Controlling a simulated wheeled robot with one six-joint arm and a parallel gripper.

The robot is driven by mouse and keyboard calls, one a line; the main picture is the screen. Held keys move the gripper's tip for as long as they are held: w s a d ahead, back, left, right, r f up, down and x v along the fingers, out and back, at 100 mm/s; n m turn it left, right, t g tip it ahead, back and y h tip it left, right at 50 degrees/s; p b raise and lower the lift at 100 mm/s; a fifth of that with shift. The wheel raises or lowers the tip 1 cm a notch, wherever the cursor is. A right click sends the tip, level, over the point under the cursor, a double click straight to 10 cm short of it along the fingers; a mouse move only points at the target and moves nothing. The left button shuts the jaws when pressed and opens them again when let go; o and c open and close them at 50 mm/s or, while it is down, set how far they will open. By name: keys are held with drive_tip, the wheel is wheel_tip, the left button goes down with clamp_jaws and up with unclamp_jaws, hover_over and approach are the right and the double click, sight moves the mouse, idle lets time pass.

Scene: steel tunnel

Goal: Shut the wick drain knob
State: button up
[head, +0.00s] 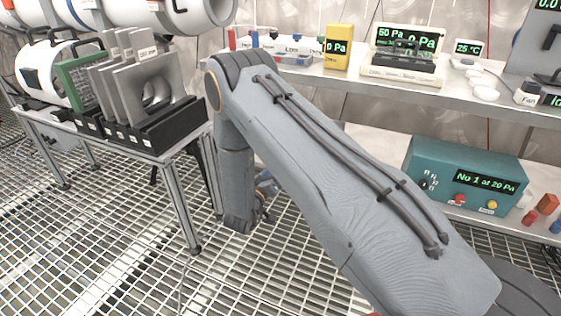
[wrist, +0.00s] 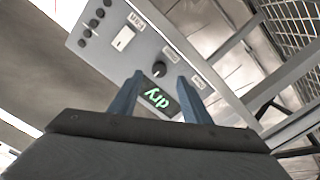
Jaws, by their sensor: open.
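In the wrist view, a grey panel (wrist: 112,48) carries a small black round knob (wrist: 159,69), which I take for the wick drain knob, though its labels are too small to read. Beside it, a dark display (wrist: 160,98) shows green text that looks like "dry", tilted. My gripper (wrist: 160,76) is open, with one blue finger on each side of the knob and display in the picture. The knob appears ahead of the fingertips; I cannot tell how far, and I see no contact. In the head view my arm hides the panel and most of my gripper.
A metal-framed bench (head: 162,158) with grey plates in a black rack (head: 158,125) stands left. A shelf (head: 350,79) with gauges runs behind my arm. A teal box (head: 462,165) stands lower right. In the wrist view, frame bars (wrist: 235,100) run right of the panel.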

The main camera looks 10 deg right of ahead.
drive_tip(key=shift+v, duration=1.25)
